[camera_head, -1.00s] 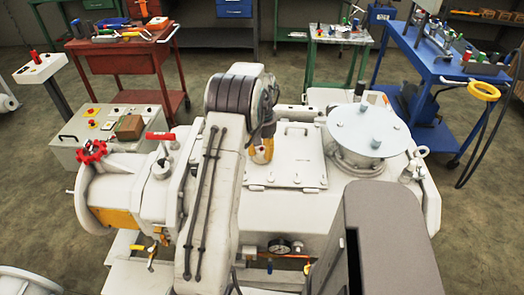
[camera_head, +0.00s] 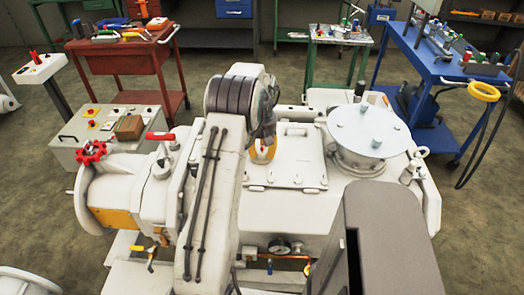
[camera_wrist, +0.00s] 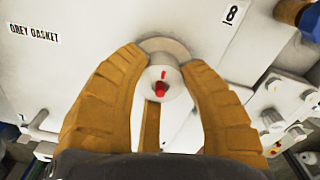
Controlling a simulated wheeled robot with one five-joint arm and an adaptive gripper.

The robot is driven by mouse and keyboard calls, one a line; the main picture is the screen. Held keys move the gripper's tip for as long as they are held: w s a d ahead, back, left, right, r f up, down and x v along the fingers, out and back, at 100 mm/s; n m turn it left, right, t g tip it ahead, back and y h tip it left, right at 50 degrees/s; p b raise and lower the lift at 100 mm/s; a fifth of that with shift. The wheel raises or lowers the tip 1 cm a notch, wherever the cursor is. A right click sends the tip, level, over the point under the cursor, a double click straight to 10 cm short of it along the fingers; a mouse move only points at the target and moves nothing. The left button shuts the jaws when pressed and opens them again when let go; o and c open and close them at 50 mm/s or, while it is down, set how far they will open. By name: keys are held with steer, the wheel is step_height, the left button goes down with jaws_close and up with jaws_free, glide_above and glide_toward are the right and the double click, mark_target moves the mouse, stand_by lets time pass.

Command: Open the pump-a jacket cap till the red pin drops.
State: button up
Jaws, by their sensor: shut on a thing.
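The jacket cap (camera_wrist: 172,92) is a small white round knob in the middle of the wrist view. A red pin (camera_wrist: 160,92) shows at its face, with a small red mark beside it. A pale round flange (camera_wrist: 165,46) lies behind it. In the head view my gripper (camera_head: 263,150) shows only partly beside my arm, over the white pump housing (camera_head: 300,165). The cap cannot be made out there.
A large round lid (camera_head: 368,128) stands right of the gripper, and a red handwheel (camera_head: 91,153) sits at the left. Tool tables stand behind.

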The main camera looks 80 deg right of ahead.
mark_target(262, 150)
steer(key=shift+a+f, duration=0.25)
steer(key=shift+f, duration=0.05)
steer(key=o, duration=1.2)
steer(key=shift+d+r, duration=0.1)
steer(key=shift+r, duration=0.1)
steer(key=shift+d+r, duration=0.1)
steer(key=shift+r, duration=0.05)
steer(key=shift+r, duration=0.25)
step_height(262, 150, up, 11)
steer(key=shift+r, duration=0.1)
